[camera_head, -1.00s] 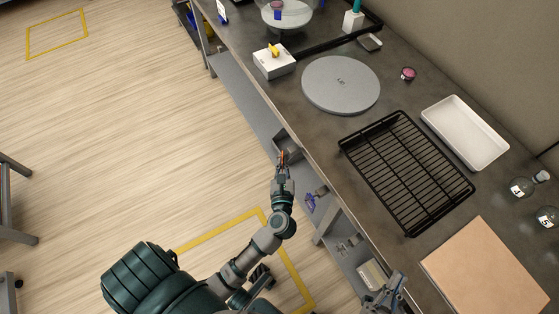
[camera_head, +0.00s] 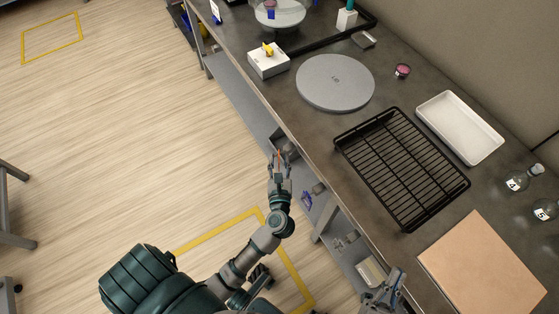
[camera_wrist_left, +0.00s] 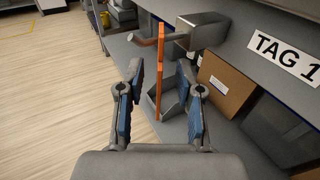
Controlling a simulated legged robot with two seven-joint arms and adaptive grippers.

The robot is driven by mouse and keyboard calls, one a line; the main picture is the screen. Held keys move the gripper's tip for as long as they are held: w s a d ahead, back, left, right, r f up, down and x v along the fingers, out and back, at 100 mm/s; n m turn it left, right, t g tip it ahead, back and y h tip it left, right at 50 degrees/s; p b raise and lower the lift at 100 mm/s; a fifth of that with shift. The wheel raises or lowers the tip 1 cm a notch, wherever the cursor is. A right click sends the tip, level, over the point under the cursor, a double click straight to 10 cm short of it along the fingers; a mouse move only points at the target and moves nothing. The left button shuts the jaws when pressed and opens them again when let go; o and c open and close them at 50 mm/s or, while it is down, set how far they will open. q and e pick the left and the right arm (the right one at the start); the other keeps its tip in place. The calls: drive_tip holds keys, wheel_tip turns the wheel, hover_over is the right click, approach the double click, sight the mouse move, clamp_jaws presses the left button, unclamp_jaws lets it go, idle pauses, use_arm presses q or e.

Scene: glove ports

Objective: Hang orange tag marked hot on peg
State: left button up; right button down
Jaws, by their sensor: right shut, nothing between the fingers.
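The orange tag (camera_wrist_left: 159,75) shows nearly edge-on and upright in the left wrist view; its marking cannot be read. A grey metal peg (camera_wrist_left: 143,40) shows on both sides of the tag's upper part; the tag's hole is hidden, so I cannot tell for certain that the peg passes through it. My left gripper (camera_wrist_left: 161,70) is open, with a finger on each side of the tag and visible gaps. In the head view my left gripper (camera_head: 280,160) is beside the bench front, with a sliver of orange at its tip. My right gripper (camera_head: 388,285) is shut and empty at the bottom.
A grey bracket (camera_wrist_left: 203,30) holds the peg. A label reading TAG 1 (camera_wrist_left: 286,54) is to its right. A cardboard box (camera_wrist_left: 226,84) sits on the shelf below. The bench top carries a black rack (camera_head: 401,168), white tray (camera_head: 460,127) and grey disc (camera_head: 335,82).

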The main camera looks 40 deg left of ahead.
use_arm(q)
drive_tip(key=v, duration=1.2)
drive_tip(key=shift+d+f, duration=0.1)
